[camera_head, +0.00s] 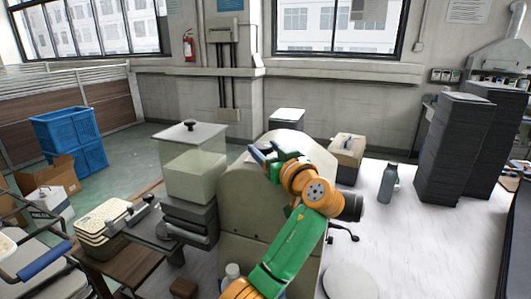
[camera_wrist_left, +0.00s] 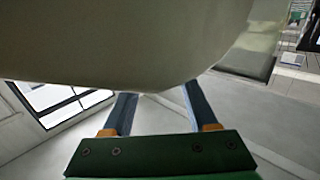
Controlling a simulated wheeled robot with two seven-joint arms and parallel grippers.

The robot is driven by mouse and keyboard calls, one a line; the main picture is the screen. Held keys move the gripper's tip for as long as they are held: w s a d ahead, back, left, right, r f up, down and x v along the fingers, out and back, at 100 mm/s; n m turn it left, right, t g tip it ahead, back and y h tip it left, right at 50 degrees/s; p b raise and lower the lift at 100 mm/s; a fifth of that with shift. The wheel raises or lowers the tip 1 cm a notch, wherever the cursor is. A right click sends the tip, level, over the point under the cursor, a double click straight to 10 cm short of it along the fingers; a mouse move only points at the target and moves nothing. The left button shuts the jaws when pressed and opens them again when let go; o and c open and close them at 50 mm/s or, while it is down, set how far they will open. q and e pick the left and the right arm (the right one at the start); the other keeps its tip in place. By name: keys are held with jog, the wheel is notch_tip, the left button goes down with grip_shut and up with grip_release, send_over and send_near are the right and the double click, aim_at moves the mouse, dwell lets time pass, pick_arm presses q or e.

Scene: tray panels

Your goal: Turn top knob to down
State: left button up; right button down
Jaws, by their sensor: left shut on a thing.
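A large beige machine (camera_head: 240,205) with a rounded top stands in the middle of the head view. A dark cylinder (camera_head: 352,207) and a small black lever (camera_head: 343,234) stick out on its right side. My left gripper (camera_head: 266,152) is at the top of this machine, with its arm crossing in front. In the left wrist view, a smooth beige body (camera_wrist_left: 130,45) covers the tips of its two blue fingers, which stay apart. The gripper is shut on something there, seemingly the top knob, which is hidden. The knob's turn cannot be seen. My right gripper is not in view.
A clear box with a lidded top (camera_head: 190,135) stands close on the machine's left. A beige-and-black box (camera_head: 346,158), a grey bottle (camera_head: 388,184) and tall dark stacks (camera_head: 453,150) stand on the white table to the right. The table's front right is mostly clear.

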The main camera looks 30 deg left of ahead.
aim_at(268, 152)
pick_arm(q)
jog(key=o, duration=1.3)
jog(key=shift+o, duration=0.4)
jog(key=shift+d+f, duration=0.1)
jog(key=b+v, duration=0.4)
jog(key=v, duration=0.2)
jog(key=shift+d+f, duration=0.1)
jog(key=shift+f, duration=0.05)
jog(key=shift+s+d+r, duration=0.2)
jog(key=shift+d+r, duration=0.05)
jog(key=shift+d, duration=0.1)
jog(key=shift+a, duration=0.1)
jog(key=shift+a, duration=0.15)
